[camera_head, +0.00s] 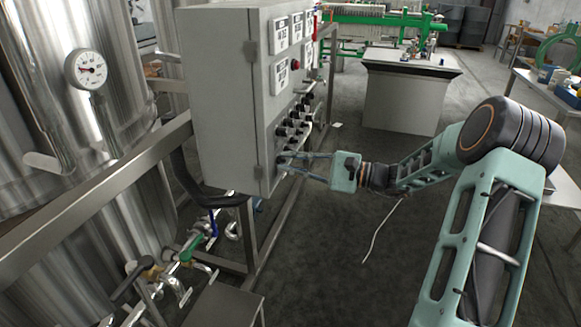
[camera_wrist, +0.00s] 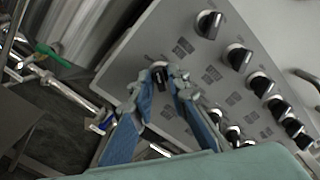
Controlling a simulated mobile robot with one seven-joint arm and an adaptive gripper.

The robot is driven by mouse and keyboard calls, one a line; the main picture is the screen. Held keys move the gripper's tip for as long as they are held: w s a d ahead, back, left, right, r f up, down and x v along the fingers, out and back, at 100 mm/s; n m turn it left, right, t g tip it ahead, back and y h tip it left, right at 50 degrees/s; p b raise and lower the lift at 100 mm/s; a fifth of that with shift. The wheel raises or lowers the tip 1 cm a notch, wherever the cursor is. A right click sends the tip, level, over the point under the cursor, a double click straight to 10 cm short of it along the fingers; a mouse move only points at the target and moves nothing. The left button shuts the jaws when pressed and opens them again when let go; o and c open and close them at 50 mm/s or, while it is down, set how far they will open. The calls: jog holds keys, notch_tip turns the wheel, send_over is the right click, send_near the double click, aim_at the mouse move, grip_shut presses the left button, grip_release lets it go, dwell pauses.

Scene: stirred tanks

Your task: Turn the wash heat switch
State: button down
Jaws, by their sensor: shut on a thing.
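A grey control box (camera_head: 228,110) stands left of centre in the head view. Its right-hand face carries several black rotary switches (camera_head: 296,122). My gripper (camera_head: 283,160) reaches that face from the right, at its lower part. In the wrist view my gripper (camera_wrist: 160,76) has its two fingers around one black switch knob (camera_wrist: 161,78) on the grey panel (camera_wrist: 130,50), shut on it. The labels are too small to read, so I cannot tell which switch is the wash heat one.
Other black knobs (camera_wrist: 210,24) line the panel close to my fingers. A steel tank with a round gauge (camera_head: 84,70) and a metal rail (camera_head: 100,195) stand at the left. Pipes with valves (camera_head: 185,255) run below the box. Open floor (camera_head: 330,235) lies under my arm.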

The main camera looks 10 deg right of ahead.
jog(key=shift+n, duration=0.4)
jog(key=c, duration=2.1)
grip_release()
jog(key=shift+d, duration=0.1)
jog(key=v, duration=1.2)
